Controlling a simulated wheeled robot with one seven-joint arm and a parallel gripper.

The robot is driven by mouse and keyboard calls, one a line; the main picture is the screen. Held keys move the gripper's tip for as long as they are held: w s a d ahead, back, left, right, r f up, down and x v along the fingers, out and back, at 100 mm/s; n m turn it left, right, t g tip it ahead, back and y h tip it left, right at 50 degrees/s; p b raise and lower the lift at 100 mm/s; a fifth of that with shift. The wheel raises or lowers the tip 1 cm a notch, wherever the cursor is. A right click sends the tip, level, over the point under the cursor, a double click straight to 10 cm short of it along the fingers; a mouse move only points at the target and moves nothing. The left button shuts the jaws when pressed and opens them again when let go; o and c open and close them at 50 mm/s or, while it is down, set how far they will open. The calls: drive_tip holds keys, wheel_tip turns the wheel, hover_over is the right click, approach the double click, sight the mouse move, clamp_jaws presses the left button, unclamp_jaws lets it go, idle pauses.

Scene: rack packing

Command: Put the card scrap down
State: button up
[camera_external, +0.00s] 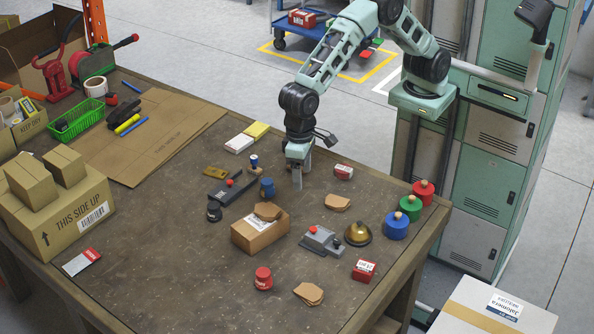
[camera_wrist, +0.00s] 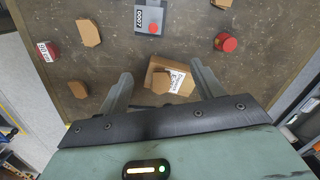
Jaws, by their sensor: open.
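My gripper (camera_external: 298,180) points down above the middle of the table, behind and right of a brown carton. Its two fingers also show in the wrist view (camera_wrist: 158,74), spread apart with nothing held. A tan card scrap (camera_external: 267,210) lies on top of the carton (camera_external: 262,238); in the wrist view this scrap (camera_wrist: 162,82) appears between the fingers, apart from them. Another card scrap (camera_external: 337,203) lies flat on the table to the right of the gripper. A further scrap (camera_external: 308,293) lies near the table's front edge.
A grey device with a red button (camera_external: 322,240), a brass bell (camera_external: 358,234) and a red can (camera_external: 263,279) stand around the carton. Blue, green and red knobbed weights (camera_external: 397,226) line the right edge. A large box (camera_external: 60,205) stands at left. The front-left table is mostly clear.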

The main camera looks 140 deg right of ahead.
drive_tip(key=s+a+r+n, duration=0.3)
drive_tip(key=s+a+n, duration=0.3)
drive_tip(key=a, duration=0.5)
drive_tip(key=s+a+r+n, duration=0.3)
drive_tip(key=s+a+n, duration=0.1)
drive_tip(key=s+a, duration=0.55)
drive_tip(key=s+a+n, duration=0.2)
drive_tip(key=s+n, duration=0.4)
drive_tip(key=s, duration=0.6)
drive_tip(key=s+a+n, duration=0.3)
drive_tip(key=s+n, duration=0.2)
drive_tip(key=s, duration=0.7)
drive_tip(key=shift+s+a+f+n, duration=0.25)
drive_tip(key=shift+a+f+n, duration=0.05)
drive_tip(key=shift+f+n, duration=0.15)
